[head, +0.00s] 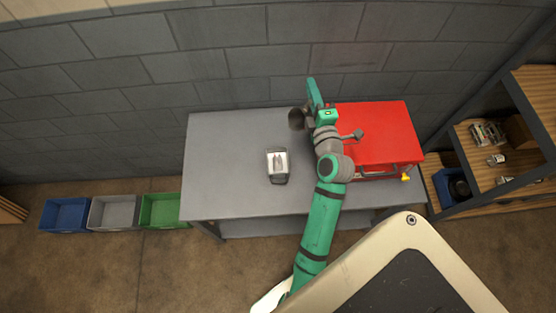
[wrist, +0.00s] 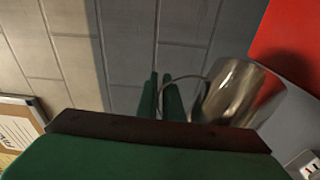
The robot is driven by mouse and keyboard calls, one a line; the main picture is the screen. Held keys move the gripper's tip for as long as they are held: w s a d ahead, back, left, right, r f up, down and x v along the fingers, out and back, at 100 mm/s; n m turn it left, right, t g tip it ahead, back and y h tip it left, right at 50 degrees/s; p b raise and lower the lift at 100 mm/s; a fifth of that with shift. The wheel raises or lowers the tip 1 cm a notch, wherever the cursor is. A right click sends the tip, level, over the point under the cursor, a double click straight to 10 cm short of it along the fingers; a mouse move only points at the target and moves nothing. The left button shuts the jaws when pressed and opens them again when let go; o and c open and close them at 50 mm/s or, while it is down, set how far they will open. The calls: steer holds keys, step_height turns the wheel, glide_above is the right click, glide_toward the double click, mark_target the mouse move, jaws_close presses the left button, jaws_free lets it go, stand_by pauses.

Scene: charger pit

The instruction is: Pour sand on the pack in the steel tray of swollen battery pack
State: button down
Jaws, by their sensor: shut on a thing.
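The steel tray (head: 287,163) lies on the grey table, left of my arm, with a pale pack (head: 276,162) in it; the pack's details are too small to read. My gripper (wrist: 162,95) is shut on the handle of a shiny metal cup (wrist: 230,92). In the head view the cup (head: 296,119) looks dark and hangs above the back of the table, behind and a little right of the tray. The cup's inside is not visible, so I cannot tell whether sand is in it.
A red case (head: 378,130) stands on the table (head: 230,185) right of my arm. Blue (head: 66,214), grey (head: 112,212) and green (head: 160,210) bins are on the floor at left. A shelf (head: 487,205) stands at right. The table's left part is clear.

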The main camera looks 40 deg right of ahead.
steer(key=shift+a+r+n+t, duration=0.4)
steer(key=shift+a+r+n, duration=0.3)
steer(key=shift+n, duration=0.3)
steer(key=shift+a+f+n+t+p, duration=0.25)
steer(key=shift+a+n+t+p, duration=0.15)
steer(key=shift+a+n, duration=0.6)
steer(key=shift+w+a+f+n+t, duration=0.15)
steer(key=shift+a+f+n+t, duration=0.15)
steer(key=shift+a+f+n, duration=0.35)
